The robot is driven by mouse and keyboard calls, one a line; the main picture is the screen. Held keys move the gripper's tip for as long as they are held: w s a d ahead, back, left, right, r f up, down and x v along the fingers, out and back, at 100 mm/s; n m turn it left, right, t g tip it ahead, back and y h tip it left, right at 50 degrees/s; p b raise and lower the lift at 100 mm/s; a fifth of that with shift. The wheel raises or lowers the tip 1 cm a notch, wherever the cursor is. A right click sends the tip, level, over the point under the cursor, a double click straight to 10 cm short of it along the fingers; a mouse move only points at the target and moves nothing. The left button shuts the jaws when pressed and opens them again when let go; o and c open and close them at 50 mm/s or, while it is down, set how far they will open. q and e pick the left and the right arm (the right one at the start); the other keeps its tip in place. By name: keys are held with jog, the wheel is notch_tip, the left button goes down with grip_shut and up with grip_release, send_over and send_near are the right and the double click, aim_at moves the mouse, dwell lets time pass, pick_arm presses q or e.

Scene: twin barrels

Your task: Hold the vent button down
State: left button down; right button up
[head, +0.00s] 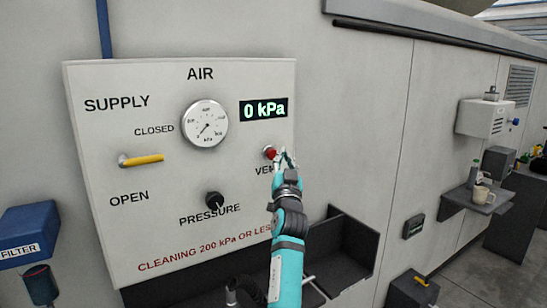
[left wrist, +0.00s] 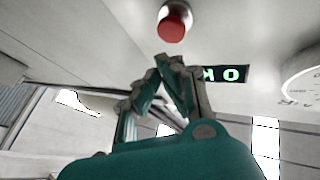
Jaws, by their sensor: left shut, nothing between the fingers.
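The red vent button (head: 269,152) is on the right side of the white air panel (head: 95,82), above the partly covered "VENT" label. My left gripper (head: 284,154) is shut and empty, its fingertips just right of the button in the head view. In the left wrist view the red button (left wrist: 173,27) sits on a metal collar, just beyond the shut fingertips (left wrist: 170,60). A narrow gap shows there between tips and button; the button does not look pressed. The display (head: 264,109) reads 0 kPa. My right gripper is not in view.
The panel also carries a round gauge (head: 205,124), a yellow supply handle (head: 141,160) lying level, and a black pressure knob (head: 214,200). A dark open bin (head: 345,240) is below right. A blue filter unit (head: 28,232) is at left.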

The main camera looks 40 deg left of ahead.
pick_arm(q)
jog(key=shift+s+d, duration=0.3)
jog(key=shift+d, duration=0.45)
jog(key=shift+s+d, duration=0.3)
jog(key=shift+d, duration=0.4)
